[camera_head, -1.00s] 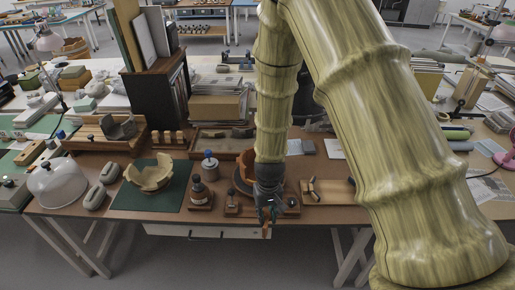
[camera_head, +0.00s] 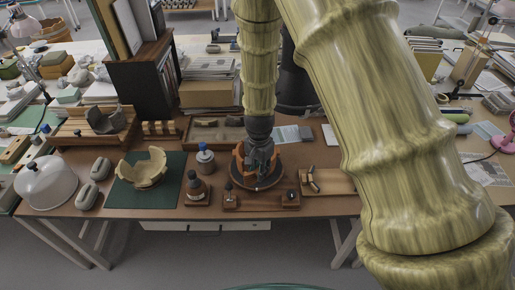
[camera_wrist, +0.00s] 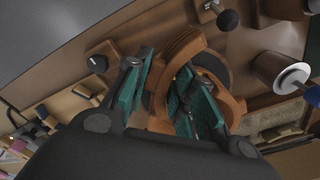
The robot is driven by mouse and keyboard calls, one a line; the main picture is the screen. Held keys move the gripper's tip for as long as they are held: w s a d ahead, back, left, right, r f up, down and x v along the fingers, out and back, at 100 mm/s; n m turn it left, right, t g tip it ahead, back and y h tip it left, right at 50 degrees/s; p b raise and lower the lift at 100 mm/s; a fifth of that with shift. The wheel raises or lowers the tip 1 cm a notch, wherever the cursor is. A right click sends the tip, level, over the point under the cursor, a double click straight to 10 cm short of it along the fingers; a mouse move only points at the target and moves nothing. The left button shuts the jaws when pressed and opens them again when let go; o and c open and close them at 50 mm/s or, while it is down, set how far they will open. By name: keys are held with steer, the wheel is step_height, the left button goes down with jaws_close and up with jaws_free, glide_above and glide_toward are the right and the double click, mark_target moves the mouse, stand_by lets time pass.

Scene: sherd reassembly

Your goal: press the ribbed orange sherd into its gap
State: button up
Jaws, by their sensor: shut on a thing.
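My gripper (camera_head: 260,160) points down over the orange vessel (camera_head: 239,163), which stands on a dark round turntable (camera_head: 258,186) near the table's front edge. In the wrist view, the teal fingers of my gripper (camera_wrist: 163,92) are shut on an orange sherd (camera_wrist: 158,88), of which only a part shows between them. The orange vessel (camera_wrist: 224,92) curves around the fingers there. Its gap and the sherd's ribs are hard to make out. I cannot tell whether the sherd touches the gap's edges.
A cream broken bowl (camera_head: 150,168) sits on a green mat (camera_head: 128,195) to the left. A wooden tray (camera_head: 328,182) lies to the right.

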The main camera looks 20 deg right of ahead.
steer(key=w+r+m+p, duration=0.1)
steer(key=w+r+m, duration=0.2)
steer(key=m, duration=0.6)
step_height(320, 180, up, 2)
steer(key=shift+w+d+r+p, duration=0.1)
steer(key=shift+w+d+p, duration=0.1)
steer(key=shift+d+p, duration=0.1)
steer(key=shift+w+f+b, duration=0.15)
steer(key=shift+f+b, duration=1.3)
steer(key=shift+f, duration=0.55)
steer(key=shift+w+f+b, duration=0.1)
steer(key=shift+f+b, duration=1.35)
steer(key=shift+f, duration=0.55)
steer(key=shift+w+d, duration=0.1)
steer(key=shift+w, duration=0.2)
steer(key=shift+s+f+p, duration=0.1)
steer(key=shift+f+p, duration=0.4)
steer(key=shift+p, duration=0.05)
stand_by(1.0)
